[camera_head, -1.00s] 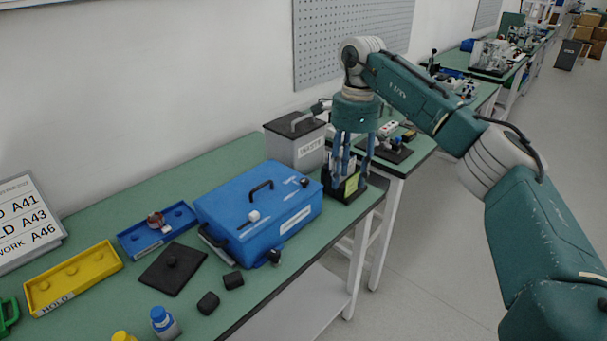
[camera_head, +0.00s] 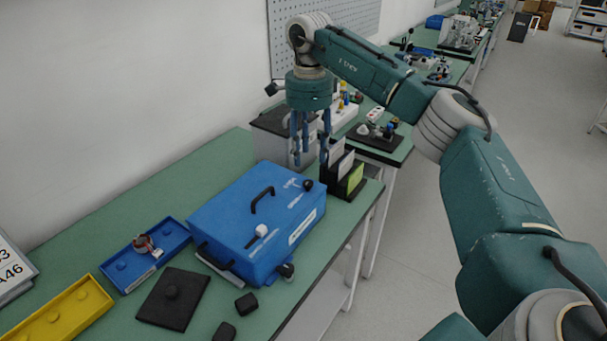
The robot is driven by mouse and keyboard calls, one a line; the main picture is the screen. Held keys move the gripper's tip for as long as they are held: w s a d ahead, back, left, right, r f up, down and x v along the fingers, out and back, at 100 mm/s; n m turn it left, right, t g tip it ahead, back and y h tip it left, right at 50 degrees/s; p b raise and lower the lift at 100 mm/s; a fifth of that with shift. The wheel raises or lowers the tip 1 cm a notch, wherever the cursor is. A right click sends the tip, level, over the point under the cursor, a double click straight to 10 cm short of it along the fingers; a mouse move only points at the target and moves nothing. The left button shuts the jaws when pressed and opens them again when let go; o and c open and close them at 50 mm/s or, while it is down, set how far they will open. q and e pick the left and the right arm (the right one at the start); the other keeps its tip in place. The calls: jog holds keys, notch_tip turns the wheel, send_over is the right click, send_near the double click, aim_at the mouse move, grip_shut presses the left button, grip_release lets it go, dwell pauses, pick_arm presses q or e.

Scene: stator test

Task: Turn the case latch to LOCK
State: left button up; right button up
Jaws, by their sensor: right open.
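The blue case (camera_head: 225,216) lies closed on the green bench, with a black handle on its lid. A white-tipped lever (camera_head: 261,231) sits on the lid near the front. A black knob (camera_head: 308,185) sits near the lid's right corner, beside small white print that I cannot read. I cannot tell for sure which of them is the latch or how it is set. My right gripper (camera_head: 311,162) points down, open and empty, above and behind the case's right end, near the black knob. It appears apart from the case. My left gripper is out of view.
A grey bin (camera_head: 270,145) stands behind the case. A black holder with cards (camera_head: 353,185) stands right of the gripper. A blue tray (camera_head: 120,272), a yellow tray (camera_head: 88,288) and a black plate (camera_head: 190,308) lie at left. Small black blocks (camera_head: 246,303) lie in front.

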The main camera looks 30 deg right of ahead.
send_over(308, 182)
jog(key=f, duration=0.5)
jog(key=shift+s+p, duration=0.2)
jog(key=shift+p, duration=0.2)
jog(key=shift+f, duration=1.7)
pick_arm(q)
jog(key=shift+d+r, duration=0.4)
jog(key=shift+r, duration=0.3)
pick_arm(e)
jog(key=shift+w, duration=0.1)
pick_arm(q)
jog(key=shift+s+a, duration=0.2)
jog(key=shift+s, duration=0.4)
pick_arm(e)
grip_shut()
